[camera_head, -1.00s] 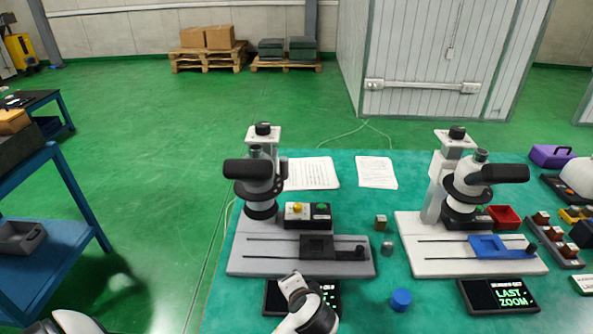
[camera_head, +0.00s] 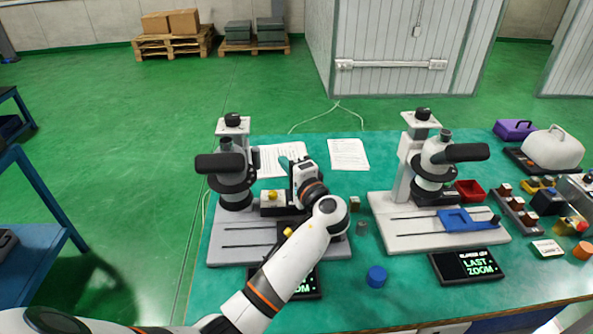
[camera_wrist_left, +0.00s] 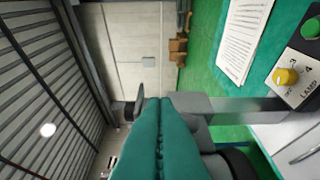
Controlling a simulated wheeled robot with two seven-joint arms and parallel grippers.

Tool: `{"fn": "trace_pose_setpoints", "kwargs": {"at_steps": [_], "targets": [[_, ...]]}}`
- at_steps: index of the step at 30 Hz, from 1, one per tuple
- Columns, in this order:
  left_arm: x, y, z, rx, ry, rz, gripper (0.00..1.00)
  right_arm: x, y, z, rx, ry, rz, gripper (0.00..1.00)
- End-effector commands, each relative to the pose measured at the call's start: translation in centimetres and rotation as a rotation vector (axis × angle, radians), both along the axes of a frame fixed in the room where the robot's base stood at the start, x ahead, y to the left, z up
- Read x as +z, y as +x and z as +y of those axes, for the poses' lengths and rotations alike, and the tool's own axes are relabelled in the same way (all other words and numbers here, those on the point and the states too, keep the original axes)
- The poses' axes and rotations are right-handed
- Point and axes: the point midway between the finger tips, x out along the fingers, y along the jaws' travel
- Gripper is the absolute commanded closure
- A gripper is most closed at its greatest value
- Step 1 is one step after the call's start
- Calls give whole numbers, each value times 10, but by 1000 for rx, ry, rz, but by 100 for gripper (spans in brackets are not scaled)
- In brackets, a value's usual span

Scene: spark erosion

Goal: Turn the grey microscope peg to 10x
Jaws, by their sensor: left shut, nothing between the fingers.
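The grey microscope (camera_head: 238,178) stands at the left of the green-topped table, with a dark ring around its body. A small dark peg (camera_head: 256,158) seems to stick out from the ring's right side; its zoom marks are too small to read. My left gripper (camera_head: 286,162) is right of the ring, shut and empty, its teal fingertips pointing toward it. The shut teal fingers (camera_wrist_left: 155,130) fill the lower middle of the left wrist view, in front of grey and dark microscope parts. I cannot tell whether they touch the peg. My right gripper is out of view.
A lamp box with a yellow knob (camera_head: 272,196) sits below my gripper; the knob also shows in the left wrist view (camera_wrist_left: 286,76). My forearm covers part of the grey base and its screen. A white microscope (camera_head: 415,200) and blue cap (camera_head: 376,276) stand to the right.

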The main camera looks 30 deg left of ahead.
Motion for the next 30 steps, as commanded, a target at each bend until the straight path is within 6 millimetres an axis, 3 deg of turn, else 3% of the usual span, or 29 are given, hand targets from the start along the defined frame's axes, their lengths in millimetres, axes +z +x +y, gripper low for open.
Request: {"fn": "trace_pose_setpoints", "kwargs": {"at_steps": [2, 9, 23, 30], "targets": [[3, 8, 14, 3, 2, 1, 100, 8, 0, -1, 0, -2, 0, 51], [2, -1, 43, 0, 1, 1, 100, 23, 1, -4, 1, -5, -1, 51], [-1, -2, 50, 1, -2, 0, 100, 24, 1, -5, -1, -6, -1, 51], [-6, 2, 63, 73, -4, -2, 100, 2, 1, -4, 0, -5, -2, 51]]}}
